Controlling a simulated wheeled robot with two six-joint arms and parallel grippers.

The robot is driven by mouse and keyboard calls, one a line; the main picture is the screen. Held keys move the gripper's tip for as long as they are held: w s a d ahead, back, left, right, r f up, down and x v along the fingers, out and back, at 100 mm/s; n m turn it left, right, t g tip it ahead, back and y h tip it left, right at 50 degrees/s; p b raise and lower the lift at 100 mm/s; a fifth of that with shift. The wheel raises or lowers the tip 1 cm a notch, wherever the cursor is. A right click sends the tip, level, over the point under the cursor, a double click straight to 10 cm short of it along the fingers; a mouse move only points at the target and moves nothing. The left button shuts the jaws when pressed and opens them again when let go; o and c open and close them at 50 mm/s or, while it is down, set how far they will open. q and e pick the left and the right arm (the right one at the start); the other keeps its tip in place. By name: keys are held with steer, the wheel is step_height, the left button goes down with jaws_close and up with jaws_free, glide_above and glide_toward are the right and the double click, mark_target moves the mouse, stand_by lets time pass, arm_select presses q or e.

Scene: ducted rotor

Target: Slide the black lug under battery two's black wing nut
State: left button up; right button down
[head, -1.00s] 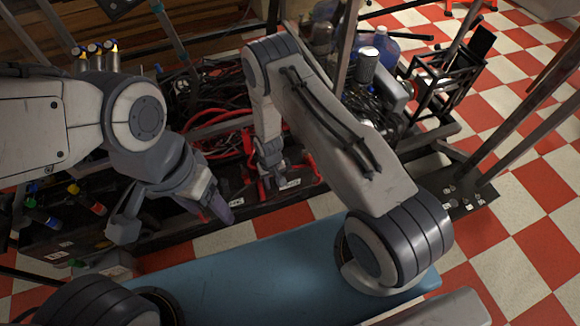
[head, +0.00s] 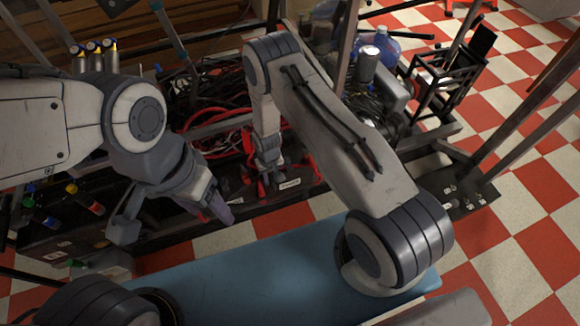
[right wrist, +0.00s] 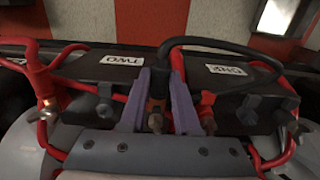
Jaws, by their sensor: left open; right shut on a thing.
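In the right wrist view my right gripper (right wrist: 157,115) is shut on the black lug (right wrist: 159,82) at the end of a black cable (right wrist: 222,43). The jaws hide most of the lug. Battery two (right wrist: 88,66), labelled TWO, lies to the left of the fingers. A dark wing nut (right wrist: 105,93) stands on its near side, left of the left finger, apart from the lug. In the head view my right gripper (head: 269,176) is over the batteries, small and partly hidden among cables. My left gripper (head: 218,208) is open and empty, left of it.
Battery one (right wrist: 225,76), labelled ONE, is on the right, with its own dark wing nut (right wrist: 248,108). A red terminal (right wrist: 207,102) sits close to the right finger. A red cable (right wrist: 48,78) loops at the left.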

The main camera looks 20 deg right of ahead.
steer(key=shift+w+b, duration=0.45)
steer(key=shift+w, duration=0.3)
steer(key=c, duration=0.6)
jaws_free()
steer(key=shift+o, duration=0.2)
steer(key=shift+r, duration=0.1)
